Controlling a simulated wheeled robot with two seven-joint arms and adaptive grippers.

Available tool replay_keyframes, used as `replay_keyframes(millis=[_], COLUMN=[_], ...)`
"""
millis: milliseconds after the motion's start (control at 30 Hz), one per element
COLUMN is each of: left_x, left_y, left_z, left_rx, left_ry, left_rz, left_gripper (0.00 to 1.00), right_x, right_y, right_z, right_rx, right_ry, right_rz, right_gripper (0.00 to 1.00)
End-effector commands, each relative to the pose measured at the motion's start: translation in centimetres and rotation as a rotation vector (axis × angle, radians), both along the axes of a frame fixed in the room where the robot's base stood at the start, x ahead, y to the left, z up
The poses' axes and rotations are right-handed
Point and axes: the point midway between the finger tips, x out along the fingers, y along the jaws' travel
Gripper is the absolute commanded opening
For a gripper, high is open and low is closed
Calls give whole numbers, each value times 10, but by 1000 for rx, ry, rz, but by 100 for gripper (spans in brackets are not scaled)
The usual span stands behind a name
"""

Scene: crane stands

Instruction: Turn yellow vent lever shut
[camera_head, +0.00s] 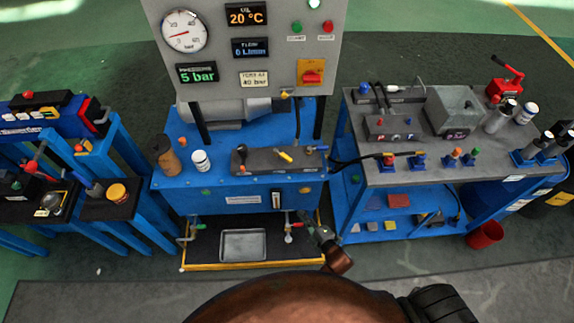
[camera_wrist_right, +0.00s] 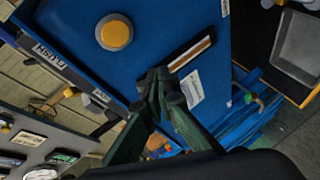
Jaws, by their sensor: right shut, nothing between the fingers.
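The yellow vent lever (camera_head: 285,156) sits on top of a dark grey valve block (camera_head: 262,162) on the blue bench, between a black lever (camera_head: 242,153) and a blue lever (camera_head: 316,148). It lies slanted across the block. My right gripper (camera_head: 307,219) is in front of the bench's front panel, below and apart from the lever. In the right wrist view its fingers (camera_wrist_right: 157,84) are shut and empty in front of a blue panel with a round yellow knob (camera_wrist_right: 115,34). I cannot make out the yellow lever in that view. My left gripper is not in view.
A gauge panel (camera_head: 240,60) stands above the bench on dark posts. A brown bottle (camera_head: 167,155) and a white jar (camera_head: 201,161) stand left of the block. A grey tray (camera_head: 244,259) lies below. A second workbench (camera_head: 350,210) stands at the right.

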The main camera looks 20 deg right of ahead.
Motion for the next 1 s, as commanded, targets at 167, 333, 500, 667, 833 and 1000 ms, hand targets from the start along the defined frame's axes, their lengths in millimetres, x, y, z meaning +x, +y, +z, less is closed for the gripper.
replay_keyframes(millis=[167,333,500,667,833,1000], left_x=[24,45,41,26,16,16], left_y=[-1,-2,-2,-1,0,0], left_z=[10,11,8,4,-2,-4], left_rx=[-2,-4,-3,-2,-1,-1], left_ry=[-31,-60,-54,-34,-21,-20], left_rz=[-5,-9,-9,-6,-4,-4], left_gripper=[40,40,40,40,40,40], right_x=[36,46,63,94,128,149], right_y=[20,28,34,42,50,39], right_z=[119,159,162,161,160,159], right_rx=[-170,-238,-244,-241,-241,-246], right_ry=[-261,-355,-364,-362,-360,-358], right_rz=[85,109,112,111,110,111], right_gripper=[0,0,0,0,0,0])
